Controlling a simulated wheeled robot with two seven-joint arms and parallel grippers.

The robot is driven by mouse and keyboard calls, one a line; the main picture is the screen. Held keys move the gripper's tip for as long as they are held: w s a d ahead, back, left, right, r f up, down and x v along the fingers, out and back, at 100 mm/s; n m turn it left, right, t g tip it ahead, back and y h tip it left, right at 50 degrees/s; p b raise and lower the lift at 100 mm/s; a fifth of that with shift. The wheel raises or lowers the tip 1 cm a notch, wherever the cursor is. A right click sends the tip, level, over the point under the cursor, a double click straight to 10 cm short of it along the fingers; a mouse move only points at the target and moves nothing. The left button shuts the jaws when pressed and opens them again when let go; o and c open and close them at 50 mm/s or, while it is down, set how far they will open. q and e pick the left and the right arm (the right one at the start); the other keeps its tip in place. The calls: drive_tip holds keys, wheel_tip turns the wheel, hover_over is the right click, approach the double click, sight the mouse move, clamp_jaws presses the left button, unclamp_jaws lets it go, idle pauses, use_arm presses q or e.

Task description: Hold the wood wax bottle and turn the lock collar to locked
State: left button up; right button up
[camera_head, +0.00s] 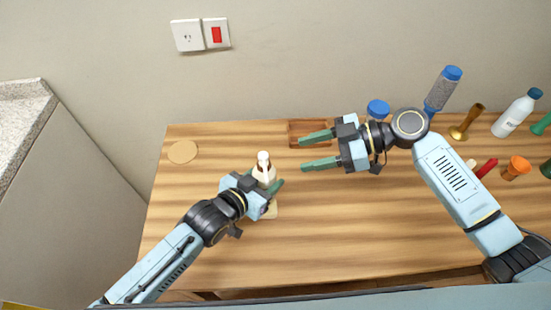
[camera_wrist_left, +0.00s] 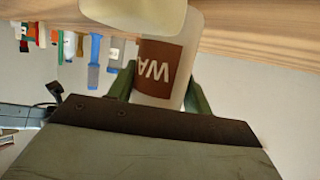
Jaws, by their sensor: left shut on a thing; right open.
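The wood wax bottle (camera_head: 265,173) stands on the wooden table left of the middle, with a white top. In the left wrist view the bottle (camera_wrist_left: 165,70) shows a brown label with white letters, partly readable as "WA", and appears upside down in that picture. My left gripper (camera_head: 266,187) is shut on the bottle, with a green finger on each side of its body. The lock collar is too small to make out. My right gripper (camera_head: 318,150) is open and empty, to the right of the bottle and above the table, its fingers pointing left toward the bottle's side.
A brown wooden tray (camera_head: 296,128) lies behind my right gripper. A round tan coaster (camera_head: 182,152) lies at the back left. Blue-capped bottles (camera_head: 441,90), a white bottle (camera_head: 515,115), a brass piece (camera_head: 467,122) and an orange-capped item (camera_head: 516,168) stand at the right. The front middle is clear.

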sight(269, 164)
drive_tip(key=x, duration=0.8)
drive_tip(key=shift+a+f, duration=0.1)
drive_tip(key=shift+a, duration=0.15)
drive_tip(key=c, duration=1)
drive_tip(key=shift+s+f+m+t, duration=0.1)
drive_tip(key=shift+s+m+t, duration=0.05)
drive_tip(key=shift+m+t, duration=0.35)
drive_tip(key=shift+s+m+t+h, duration=0.2)
drive_tip(key=shift+m+t+h, duration=0.3)
drive_tip(key=shift+m+t, duration=0.65)
